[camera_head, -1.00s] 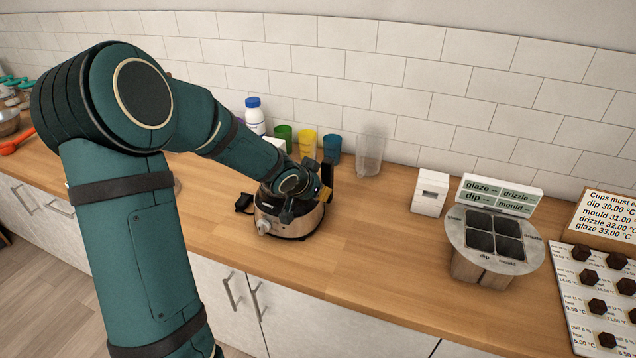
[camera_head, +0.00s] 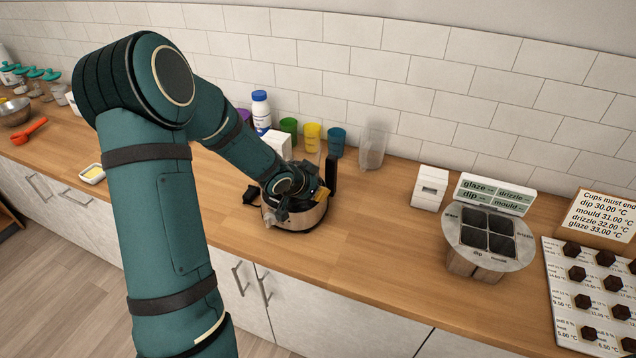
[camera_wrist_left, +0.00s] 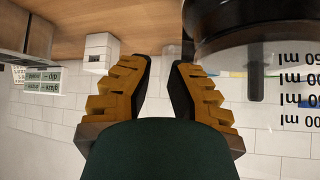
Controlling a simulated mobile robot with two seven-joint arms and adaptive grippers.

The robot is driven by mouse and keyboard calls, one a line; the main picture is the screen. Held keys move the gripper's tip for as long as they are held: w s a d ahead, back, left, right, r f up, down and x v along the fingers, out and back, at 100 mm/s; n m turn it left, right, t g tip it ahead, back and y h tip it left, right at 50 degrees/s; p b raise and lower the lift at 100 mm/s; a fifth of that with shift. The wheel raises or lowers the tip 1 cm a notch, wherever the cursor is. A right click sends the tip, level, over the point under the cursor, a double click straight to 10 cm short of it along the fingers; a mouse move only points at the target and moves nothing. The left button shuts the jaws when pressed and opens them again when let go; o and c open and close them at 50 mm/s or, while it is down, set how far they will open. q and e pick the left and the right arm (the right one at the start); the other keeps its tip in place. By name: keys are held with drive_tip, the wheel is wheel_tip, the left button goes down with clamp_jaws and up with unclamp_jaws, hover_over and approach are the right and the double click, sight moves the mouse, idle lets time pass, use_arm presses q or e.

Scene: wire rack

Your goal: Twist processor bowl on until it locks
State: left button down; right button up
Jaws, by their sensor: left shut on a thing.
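The steel processor base (camera_head: 310,219) stands on the counter near the middle of the head view, partly covered by my left arm. The clear processor bowl sits over it, with its upright dark handle (camera_head: 331,173) on the right. In the left wrist view the clear bowl (camera_wrist_left: 295,135) fills the right side, upside down, with ml markings and a dark base above. My left gripper (camera_head: 318,193) is low against the bowl. Whether the bowl is locked cannot be told. My right gripper is not in view.
Behind the processor stand a white box (camera_head: 276,144), a white bottle (camera_head: 261,110), coloured cups (camera_head: 312,138) and a clear container (camera_head: 372,147). A white block (camera_head: 430,188) and a round four-well unit (camera_head: 489,237) are right. The front counter is clear.

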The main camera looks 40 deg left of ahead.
use_arm(q)
drive_tip(key=shift+s+a+r+p, duration=0.1)
drive_tip(key=shift+s+a+p, duration=0.1)
drive_tip(key=shift+p, duration=0.3)
drive_tip(key=shift+s+a+m+h, duration=0.3)
drive_tip(key=shift+s+m+h, duration=0.2)
drive_tip(key=shift+s+m, duration=0.1)
drive_tip(key=c, duration=0.9)
unclamp_jaws()
drive_tip(key=shift+d, duration=0.1)
drive_tip(key=shift+c, duration=0.2)
drive_tip(key=v, duration=1.1)
drive_tip(key=shift+s+r, duration=0.25)
drive_tip(key=shift+r, duration=0.1)
